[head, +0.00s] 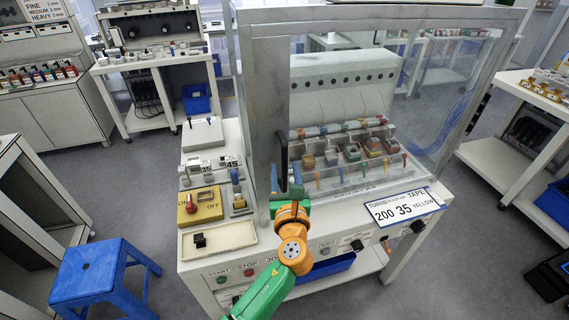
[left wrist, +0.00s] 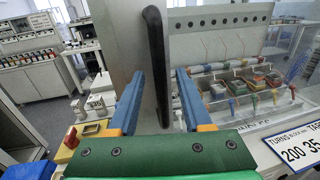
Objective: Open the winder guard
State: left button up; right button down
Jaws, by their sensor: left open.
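The winder guard (head: 268,70) is a clear panel in a grey frame, standing shut across the front of the winder. Its black upright bar handle (head: 283,165) is on the left grey strip of the frame. The handle also shows large in the left wrist view (left wrist: 156,60). My left gripper (head: 287,190) is at the handle's lower part. In the left wrist view its two blue fingers (left wrist: 159,85) are open, one on each side of the handle, with gaps showing. Depth between fingertips and handle is hard to tell. My right gripper is not in view.
Behind the guard are several coloured bobbins (head: 350,152). Left of it on the bench are a yellow switch box (head: 200,205) and a tray (head: 217,240). A turns sign (head: 403,208) lies at the front right. A blue stool (head: 88,272) stands at the lower left.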

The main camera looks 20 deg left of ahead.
pick_arm(q)
jog(key=shift+x, duration=0.9)
jog(key=shift+s, duration=0.1)
jog(key=shift+c, duration=1.1)
jog(key=shift+d+f, duration=0.1)
grip_shut()
